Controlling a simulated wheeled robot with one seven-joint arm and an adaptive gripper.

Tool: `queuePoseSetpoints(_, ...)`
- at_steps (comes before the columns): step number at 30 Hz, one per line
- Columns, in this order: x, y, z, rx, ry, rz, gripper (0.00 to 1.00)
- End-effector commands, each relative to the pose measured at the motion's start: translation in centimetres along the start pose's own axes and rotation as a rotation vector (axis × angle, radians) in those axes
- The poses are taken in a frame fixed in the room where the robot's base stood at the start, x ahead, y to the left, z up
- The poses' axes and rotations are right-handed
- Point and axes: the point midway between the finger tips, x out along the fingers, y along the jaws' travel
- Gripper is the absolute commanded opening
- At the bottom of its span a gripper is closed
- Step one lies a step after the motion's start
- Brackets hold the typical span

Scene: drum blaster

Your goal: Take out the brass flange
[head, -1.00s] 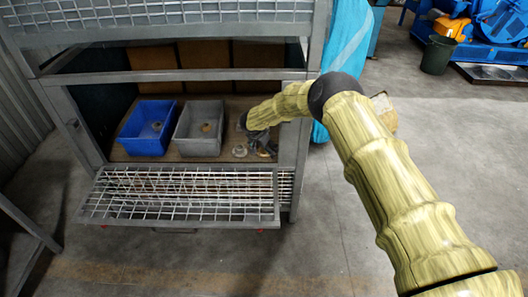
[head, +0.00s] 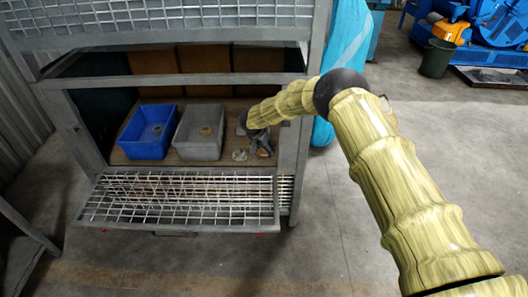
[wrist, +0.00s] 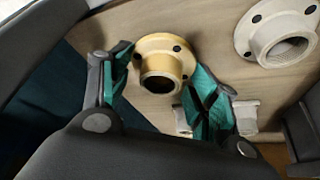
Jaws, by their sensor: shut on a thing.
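The brass flange (wrist: 160,65) is a yellow disc with bolt holes and a short open neck, in the wrist view. My gripper (wrist: 162,90) has its green-padded fingers on either side of it, shut on it. In the head view my gripper (head: 262,149) is inside the caged cabinet, at the right end of its wooden floor. There the brass flange is hidden or too small to make out. I cannot tell whether it touches the floor.
A pale grey flange (wrist: 280,32) lies close by, right of the brass one. A grey bin (head: 188,147) and a blue bin (head: 140,150) stand left of my gripper, each with an item inside. The lowered mesh door (head: 180,200) and the right post (head: 291,165) border the opening.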

Motion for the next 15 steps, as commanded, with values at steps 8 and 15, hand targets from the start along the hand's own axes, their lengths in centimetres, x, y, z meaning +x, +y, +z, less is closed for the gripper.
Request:
queuePoseSetpoints(8, -4.8, -0.1, -1.7, -0.002, 0.0, -0.001, 0.24)
queuePoseSetpoints(15, -6.9, -0.1, 3.4, -0.005, 0.0, 0.0, 0.24)
